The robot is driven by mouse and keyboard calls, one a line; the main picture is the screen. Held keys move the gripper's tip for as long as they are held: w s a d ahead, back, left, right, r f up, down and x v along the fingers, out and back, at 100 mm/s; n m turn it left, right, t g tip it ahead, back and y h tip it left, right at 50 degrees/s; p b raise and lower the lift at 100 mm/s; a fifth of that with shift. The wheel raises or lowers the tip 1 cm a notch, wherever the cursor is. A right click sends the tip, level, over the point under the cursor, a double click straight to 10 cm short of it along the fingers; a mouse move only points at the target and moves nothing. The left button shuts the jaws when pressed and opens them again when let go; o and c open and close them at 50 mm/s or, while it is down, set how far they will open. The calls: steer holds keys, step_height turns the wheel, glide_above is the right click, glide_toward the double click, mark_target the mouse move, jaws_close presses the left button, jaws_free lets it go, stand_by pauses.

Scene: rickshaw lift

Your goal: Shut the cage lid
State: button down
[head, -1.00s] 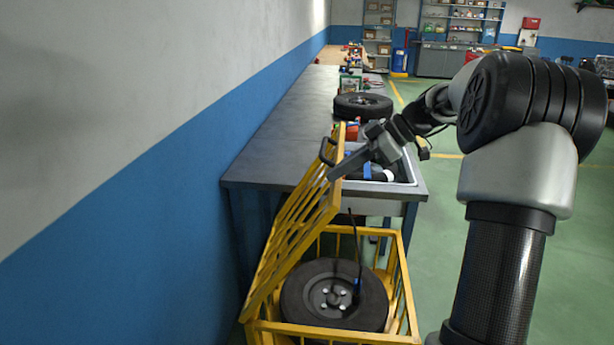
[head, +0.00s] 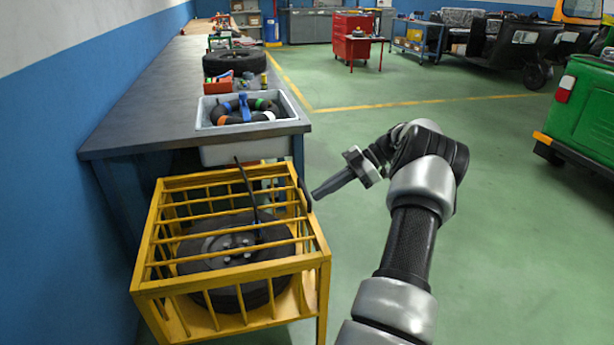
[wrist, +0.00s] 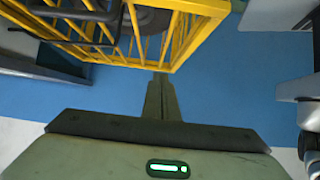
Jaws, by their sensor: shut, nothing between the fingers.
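The yellow cage (head: 235,318) stands at the lower left in the head view, with a black wheel (head: 232,243) inside. Its barred lid (head: 225,266) lies flat or nearly flat across the top; I cannot tell whether it is fully seated. A thin dark rod (head: 246,190) sticks up through the bars. The lid's dark handle (head: 305,196) is at the right edge. My gripper (head: 314,194) is shut and empty, just right of the handle; contact is unclear. In the wrist view my gripper's fingers (wrist: 160,92) point at the yellow bars (wrist: 180,48).
Behind the cage is a dark workbench (head: 150,112) with a grey sink tray (head: 285,122), a tire (head: 234,62) and a red toolbox (head: 218,86). The green floor to the right is open, up to a green vehicle (head: 585,118).

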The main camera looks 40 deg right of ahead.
step_height(320, 180, down, 8)
steer(key=d+b, duration=0.1)
steer(key=b, duration=0.2)
steer(key=shift+s+d, duration=0.35)
